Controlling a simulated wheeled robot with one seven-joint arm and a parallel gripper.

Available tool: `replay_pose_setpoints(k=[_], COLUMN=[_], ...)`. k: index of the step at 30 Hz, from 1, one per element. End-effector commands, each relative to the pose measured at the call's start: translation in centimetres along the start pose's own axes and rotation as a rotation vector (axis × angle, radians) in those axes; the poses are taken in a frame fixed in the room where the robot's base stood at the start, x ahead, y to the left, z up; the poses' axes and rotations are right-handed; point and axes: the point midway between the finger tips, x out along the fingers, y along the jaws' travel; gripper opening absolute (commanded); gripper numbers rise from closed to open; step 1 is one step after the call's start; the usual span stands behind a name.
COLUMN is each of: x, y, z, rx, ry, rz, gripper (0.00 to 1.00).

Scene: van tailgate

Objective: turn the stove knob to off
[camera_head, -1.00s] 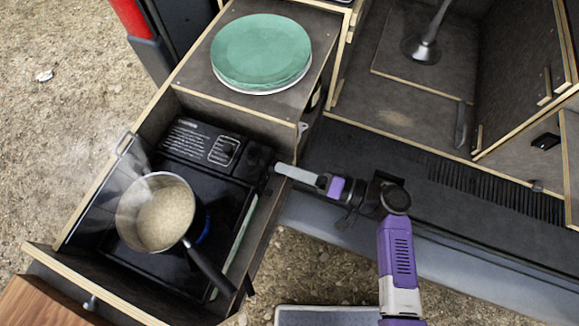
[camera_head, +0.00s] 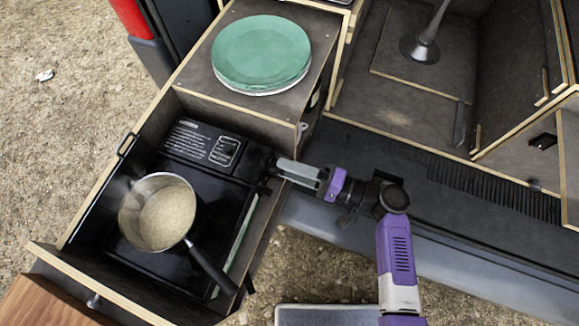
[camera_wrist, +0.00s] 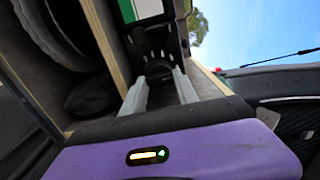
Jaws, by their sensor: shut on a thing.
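The black camp stove (camera_head: 222,186) sits in the pulled-out drawer. Its knob (camera_head: 264,160) is on the right end of the control panel, mostly hidden by my fingertips. My gripper (camera_head: 277,168) reaches in from the right, with its fingers shut on the knob. In the wrist view my two grey fingers (camera_wrist: 158,76) reach to the dark front of the stove (camera_wrist: 155,45), and the knob between them is hard to make out. No flame shows beside the pot in the head view.
A pot (camera_head: 158,212) of pale food stands on the burner, its handle pointing to the lower right. Green plates (camera_head: 261,50) are stacked on the counter behind. The drawer's wooden front edge (camera_head: 95,285) lies at the lower left.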

Motion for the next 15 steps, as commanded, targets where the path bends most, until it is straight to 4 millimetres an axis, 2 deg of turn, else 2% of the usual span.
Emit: replay_pose_setpoints(k=[6,7,9,10,15], x=[-0.07,-0.08,-0.07,-0.07,-0.04], y=[0.06,0.06,0.06,0.05,0.04], z=[-0.09,-0.10,-0.09,-0.08,-0.04], rx=[0.001,0.001,0.001,0.000,0.000], ry=[0.003,0.003,0.003,0.003,0.002], rz=[0.001,0.001,0.001,0.001,0.001], gripper=[0.00,0.40,0.53,0.57,0.57])
